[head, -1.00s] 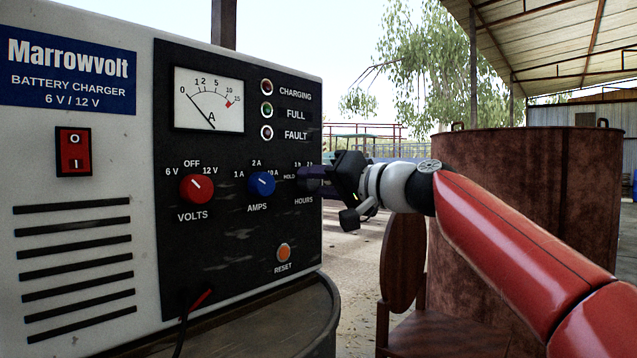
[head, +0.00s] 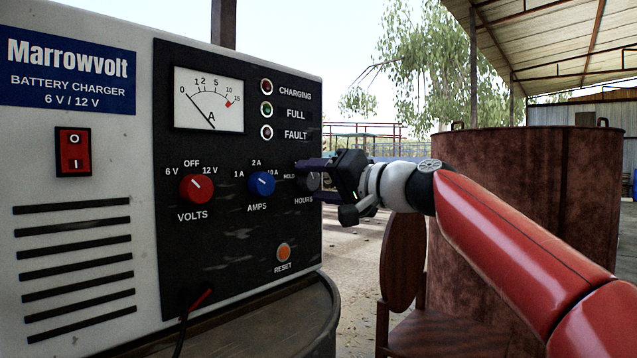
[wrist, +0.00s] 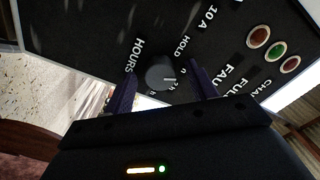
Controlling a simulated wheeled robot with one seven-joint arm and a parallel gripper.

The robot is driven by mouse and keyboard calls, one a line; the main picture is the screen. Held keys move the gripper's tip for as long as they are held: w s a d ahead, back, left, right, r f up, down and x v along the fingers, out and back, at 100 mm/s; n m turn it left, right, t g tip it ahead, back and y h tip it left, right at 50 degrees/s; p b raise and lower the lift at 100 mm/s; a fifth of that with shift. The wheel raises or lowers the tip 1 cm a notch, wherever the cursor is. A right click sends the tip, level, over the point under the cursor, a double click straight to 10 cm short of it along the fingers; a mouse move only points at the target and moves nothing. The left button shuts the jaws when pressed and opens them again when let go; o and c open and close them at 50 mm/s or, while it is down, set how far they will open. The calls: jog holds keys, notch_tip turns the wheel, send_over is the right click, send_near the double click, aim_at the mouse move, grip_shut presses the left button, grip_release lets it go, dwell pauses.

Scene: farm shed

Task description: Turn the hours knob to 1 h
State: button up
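The hours knob (wrist: 160,75) is a dark round knob on the charger's black panel. Its white mark points right in the wrist view, toward the small h labels below HOLD; the exact label is too small to tell. My gripper (wrist: 163,88) is open, with one purple finger on each side of the knob and a visible gap to each. In the head view, my gripper (head: 316,180) is at the panel's right edge. The knob (head: 313,182) shows there as a grey patch, partly hidden, and a finger covers the hour labels above it.
The blue amps knob (head: 261,184) is just left of my gripper, and the red volts knob (head: 196,188) is farther left. The orange reset button (head: 284,252) is below. The charger (head: 143,140) stands on a round drum top (head: 318,300). A rusty tank (head: 530,190) stands at right.

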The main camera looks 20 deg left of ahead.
jog(key=b+v, duration=0.3)
jog(key=v, duration=0.5)
jog(key=shift+a, duration=0.15)
